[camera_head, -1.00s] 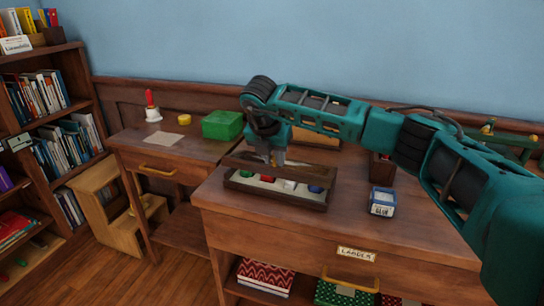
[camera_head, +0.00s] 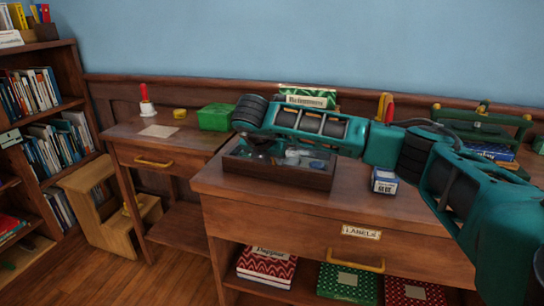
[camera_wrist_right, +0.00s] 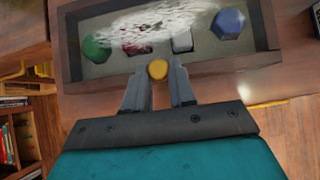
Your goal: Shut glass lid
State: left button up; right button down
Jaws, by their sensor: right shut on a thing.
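A dark wooden display case (camera_head: 285,177) stands on the desk in front of me, partly covered by my right arm. In the right wrist view, the glass lid (camera_wrist_right: 150,30) lies over the case with a white glare on it. A green, a red, a white and a blue piece show under it. A round brass knob (camera_wrist_right: 157,70) sits at the lid's near edge. My right gripper (camera_wrist_right: 158,76) is shut on this knob. I cannot tell if the lid rests fully on the case rim. My left gripper is not in view.
A blue-and-white box (camera_head: 384,180) stands right of the case on the desk top (camera_head: 345,205). A green box (camera_head: 214,118), a yellow tin and a red-handled bell stand on the side table at left. A green-topped box stands behind my arm.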

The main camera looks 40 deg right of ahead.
jog(key=shift+s+a+f, duration=0.1)
jog(key=shift+s+f, duration=0.05)
jog(key=shift+f, duration=0.55)
jog(key=c, duration=1)
grip_release()
jog(key=shift+c, duration=0.2)
jog(key=shift+o, duration=0.5)
jog(key=shift+f, duration=0.1)
jog(key=w+p+v, duration=0.1)
jog(key=v, duration=1.3)
jog(key=shift+r+p, duration=0.3)
jog(key=shift+r, duration=0.1)
jog(key=shift+w, duration=0.1)
